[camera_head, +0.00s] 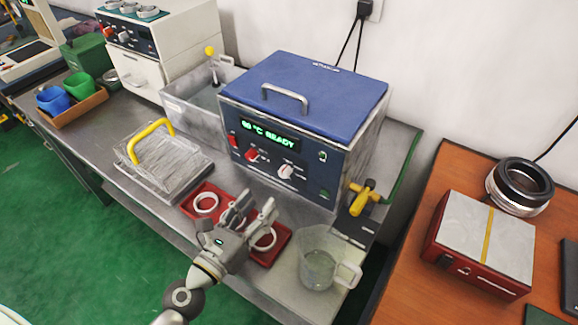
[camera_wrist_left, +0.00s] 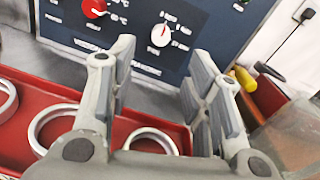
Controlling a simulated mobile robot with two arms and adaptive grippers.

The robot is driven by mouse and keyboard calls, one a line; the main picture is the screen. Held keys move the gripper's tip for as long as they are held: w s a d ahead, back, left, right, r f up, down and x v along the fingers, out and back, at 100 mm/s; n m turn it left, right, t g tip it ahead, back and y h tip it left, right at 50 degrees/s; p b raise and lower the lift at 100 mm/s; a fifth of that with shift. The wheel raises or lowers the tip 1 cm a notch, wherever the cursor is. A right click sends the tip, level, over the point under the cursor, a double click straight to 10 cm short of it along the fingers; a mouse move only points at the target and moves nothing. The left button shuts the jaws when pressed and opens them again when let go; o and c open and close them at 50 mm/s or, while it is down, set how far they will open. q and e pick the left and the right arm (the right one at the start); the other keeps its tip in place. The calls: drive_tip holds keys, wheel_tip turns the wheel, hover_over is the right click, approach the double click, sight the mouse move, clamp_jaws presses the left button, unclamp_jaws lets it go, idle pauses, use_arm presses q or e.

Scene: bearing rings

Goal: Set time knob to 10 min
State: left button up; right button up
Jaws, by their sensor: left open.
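The blue-lidded ultrasonic bath (camera_head: 300,110) stands on the metal bench, with a green display reading about 60 °C READY. Its white time knob (camera_head: 286,171) is on the front panel, right of the red knob (camera_head: 253,155). In the left wrist view the time knob (camera_wrist_left: 161,35) has a red pointer mark and a printed scale around it; I cannot read the exact setting. My left gripper (camera_head: 257,203) is open and empty in front of the panel, above the red tray. In the left wrist view its fingers (camera_wrist_left: 160,85) stand below and either side of the knob, apart from it.
The red tray (camera_head: 187,205) with white bearing rings (camera_head: 205,202) lies below my gripper. A clear beaker (camera_head: 318,265) stands to the right, with a yellow-handled valve (camera_head: 362,199) behind it. A wire basket (camera_head: 165,165) with a yellow handle sits left.

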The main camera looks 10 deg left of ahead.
sight(282, 175)
use_arm(q)
drive_tip(key=shift+w+d+r, duration=0.1)
drive_tip(key=shift+w+r, duration=0.1)
drive_tip(key=shift+w, duration=0.15)
drive_tip(key=p+x, duration=0.1)
drive_tip(key=x, duration=0.2)
drive_tip(key=shift+w+d+r+p, duration=0.1)
drive_tip(key=shift+w+r+p, duration=0.15)
drive_tip(key=shift+p, duration=0.1)
drive_tip(key=x, duration=0.4)
drive_tip(key=shift+f+p, duration=0.3)
drive_tip(key=shift+w+d, duration=0.2)
drive_tip(key=shift+w, duration=0.5)
use_arm(e)
drive_tip(key=r, duration=0.1)
drive_tip(key=s+r, duration=0.1)
drive_tip(key=shift+a+r, duration=0.25)
drive_tip(key=shift+r, duration=0.1)
use_arm(q)
clamp_jaws()
use_arm(e)
drive_tip(key=shift+s, duration=0.3)
